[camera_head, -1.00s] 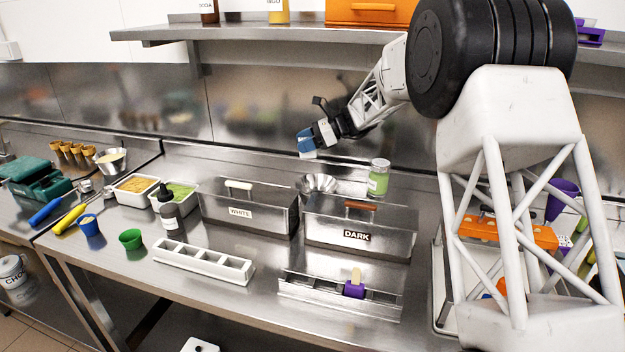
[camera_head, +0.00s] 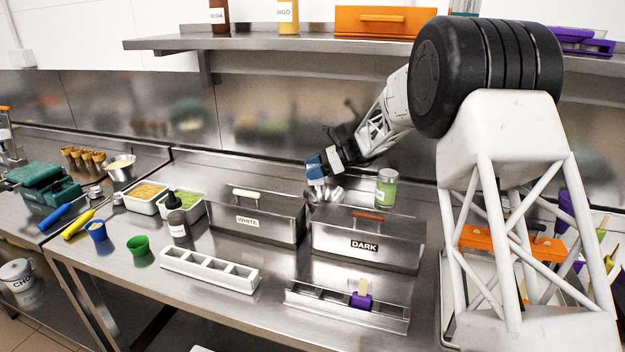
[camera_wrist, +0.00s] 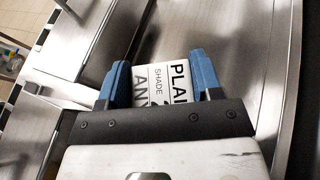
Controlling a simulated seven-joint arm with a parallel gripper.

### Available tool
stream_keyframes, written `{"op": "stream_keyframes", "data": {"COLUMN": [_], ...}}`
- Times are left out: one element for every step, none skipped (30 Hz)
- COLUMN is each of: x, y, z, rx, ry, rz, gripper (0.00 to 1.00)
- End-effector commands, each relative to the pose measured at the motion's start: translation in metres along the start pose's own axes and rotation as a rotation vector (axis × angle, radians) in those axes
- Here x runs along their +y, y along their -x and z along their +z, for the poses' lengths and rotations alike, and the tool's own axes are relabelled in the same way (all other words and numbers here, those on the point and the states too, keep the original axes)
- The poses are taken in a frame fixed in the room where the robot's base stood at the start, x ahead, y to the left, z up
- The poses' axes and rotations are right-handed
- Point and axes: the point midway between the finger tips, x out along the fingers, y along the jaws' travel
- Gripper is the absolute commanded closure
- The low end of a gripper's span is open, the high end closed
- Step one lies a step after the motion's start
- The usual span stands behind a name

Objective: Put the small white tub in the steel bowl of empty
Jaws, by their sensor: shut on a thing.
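My gripper (camera_head: 315,172) has blue fingertips and is shut on a small white tub (camera_head: 317,182). In the wrist view, the tub (camera_wrist: 165,82) sits between the two blue fingertips (camera_wrist: 160,85). The steel bowl (camera_head: 334,191) stands at the back of the counter, behind the gap between the WHITE and DARK boxes. The tub is at the bowl's upper left in the head view and hides part of it. I cannot tell whether it touches the rim.
The steel WHITE box (camera_head: 256,217) and DARK box (camera_head: 366,242) stand in front of the bowl. A jar with green contents (camera_head: 386,190) stands close on its right. A shelf (camera_head: 280,53) hangs above. Green and blue cups stand at the left.

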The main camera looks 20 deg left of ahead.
Motion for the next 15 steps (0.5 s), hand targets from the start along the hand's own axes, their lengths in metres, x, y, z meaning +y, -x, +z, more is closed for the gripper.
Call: {"op": "stream_keyframes", "data": {"x": [0.000, 0.000, 0.000, 0.000, 0.000, 0.000, 0.000, 0.000, 0.000, 0.000, 0.000, 0.000, 0.000, 0.000, 0.000], "y": [-0.003, -0.004, -0.006, -0.008, -0.009, -0.011, -0.012, -0.012, -0.013, -0.013, -0.014, -0.014, -0.014, -0.014, -0.014], "z": [-0.007, -0.011, -0.016, -0.019, -0.022, -0.026, -0.028, -0.030, -0.031, -0.032, -0.033, -0.033, -0.033, -0.033, -0.033], "rx": [0.000, 0.000, 0.000, 0.000, 0.000, 0.000, 0.000, 0.000, -0.001, -0.001, -0.001, -0.001, -0.001, -0.001, -0.001], "ry": [-0.003, -0.003, -0.004, -0.003, -0.003, -0.003, -0.002, -0.002, -0.002, -0.002, -0.001, -0.001, -0.001, -0.001, -0.001], "rz": [0.001, 0.001, 0.001, 0.001, 0.001, 0.001, 0.001, 0.001, 0.001, 0.001, 0.000, 0.000, 0.000, 0.000, 0.000], "gripper": [0.66, 0.66, 0.66, 0.66, 0.66, 0.66, 0.66, 0.66, 0.66, 0.66, 0.66, 0.66, 0.66, 0.66, 0.66]}}
